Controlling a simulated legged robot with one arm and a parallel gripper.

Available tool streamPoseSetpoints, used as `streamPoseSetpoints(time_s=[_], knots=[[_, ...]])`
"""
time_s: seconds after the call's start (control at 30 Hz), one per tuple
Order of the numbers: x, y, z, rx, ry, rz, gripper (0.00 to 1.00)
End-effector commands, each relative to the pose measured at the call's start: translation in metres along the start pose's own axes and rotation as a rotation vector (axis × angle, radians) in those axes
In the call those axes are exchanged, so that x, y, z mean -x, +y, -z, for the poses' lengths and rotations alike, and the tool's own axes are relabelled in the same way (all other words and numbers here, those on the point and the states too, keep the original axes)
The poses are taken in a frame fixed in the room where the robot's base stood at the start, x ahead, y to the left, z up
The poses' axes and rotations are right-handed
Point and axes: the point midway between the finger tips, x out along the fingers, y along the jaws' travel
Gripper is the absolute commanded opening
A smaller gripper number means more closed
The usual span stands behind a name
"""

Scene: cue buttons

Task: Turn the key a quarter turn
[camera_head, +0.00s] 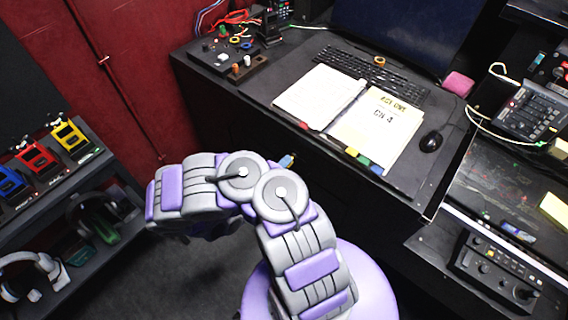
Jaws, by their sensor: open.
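I cannot make out a key for certain. A small blue and tan piece (287,160) shows at the desk's front face, just above my arm's elbow joint; it is too small to tell whether it is a key or a tag. A black control box (228,62) with small coloured knobs sits at the desk's back left corner, and no key is clear on it. My purple and grey arm rises from the bottom and bends left across the middle. My gripper is not visible.
The black desk (300,60) holds an open binder (375,125), a keyboard (385,75) and a mouse (431,141). A shelf (70,190) with coloured devices and headphones stands at the left, by a red curtain (110,70). Dark floor is open at lower left.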

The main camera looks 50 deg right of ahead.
Motion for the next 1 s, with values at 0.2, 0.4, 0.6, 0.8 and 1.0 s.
streamPoseSetpoints(time_s=[0.2, 0.4, 0.6, 0.8, 1.0], knots=[[0.041, 0.001, 0.001, 0.002, 0.005, 0.006, 0.42], [0.086, 0.001, 0.001, 0.000, 0.004, 0.005, 0.42], [0.129, -0.001, 0.002, -0.001, 0.004, 0.006, 0.42], [0.156, -0.001, 0.001, 0.001, 0.003, 0.002, 0.42], [0.166, -0.002, 0.001, 0.000, 0.001, 0.004, 0.42]])
